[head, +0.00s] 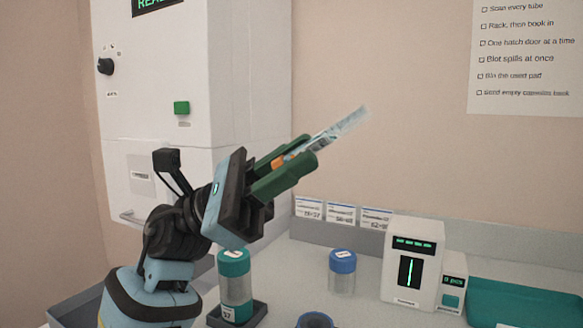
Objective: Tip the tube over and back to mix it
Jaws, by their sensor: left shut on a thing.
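My left gripper (291,160) is raised in the middle of the head view, its green fingers pointing up to the right. It is shut on a slim clear tube (339,132) with an orange part (279,160) near the fingers. The tube is tilted, with its clear end up and to the right, well above the counter. Its lower part is hidden between the fingers. My right gripper is not in view.
A teal-capped container (235,284) stands on a dark base below my left gripper. A blue-capped jar (342,272) and a white reader (411,264) stand to the right, beside a teal tray (530,301). A white cabinet (190,100) rises behind the arm.

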